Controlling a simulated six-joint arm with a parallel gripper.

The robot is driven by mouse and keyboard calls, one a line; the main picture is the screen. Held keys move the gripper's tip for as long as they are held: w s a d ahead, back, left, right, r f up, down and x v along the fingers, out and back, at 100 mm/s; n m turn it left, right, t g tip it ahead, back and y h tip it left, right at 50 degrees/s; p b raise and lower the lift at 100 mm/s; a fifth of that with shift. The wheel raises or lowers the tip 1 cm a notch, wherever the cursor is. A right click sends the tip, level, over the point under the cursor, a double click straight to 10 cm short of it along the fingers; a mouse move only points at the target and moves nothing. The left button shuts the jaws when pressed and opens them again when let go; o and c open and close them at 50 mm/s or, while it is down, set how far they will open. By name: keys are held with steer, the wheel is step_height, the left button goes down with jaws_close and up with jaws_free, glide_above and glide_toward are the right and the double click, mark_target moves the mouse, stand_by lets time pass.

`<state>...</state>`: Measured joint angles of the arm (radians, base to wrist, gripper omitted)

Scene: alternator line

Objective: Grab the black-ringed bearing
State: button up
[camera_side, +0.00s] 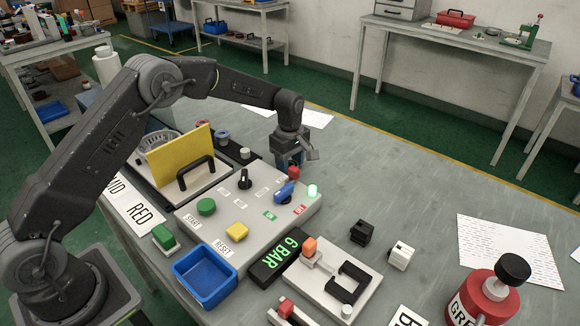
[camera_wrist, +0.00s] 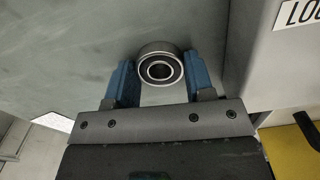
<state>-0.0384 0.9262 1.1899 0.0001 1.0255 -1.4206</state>
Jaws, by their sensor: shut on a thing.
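The black-ringed bearing (camera_wrist: 160,66) is a steel ring with a dark face and an open bore. In the wrist view it sits between the two blue fingers of my gripper (camera_wrist: 160,82), near their tips. My gripper is shut on it, with a finger at each side. In the side view my gripper (camera_side: 291,160) points down just behind the grey control panel (camera_side: 222,238). The bearing cannot be made out there, as the fingers and wrist cover it.
A yellow plate with a black handle (camera_side: 196,172) stands to the left. A blue bin (camera_side: 205,276) is in front. The table to the right of my gripper is mostly clear.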

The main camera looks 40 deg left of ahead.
steer(key=shift+c, duration=0.9)
steer(key=shift+r, duration=0.15)
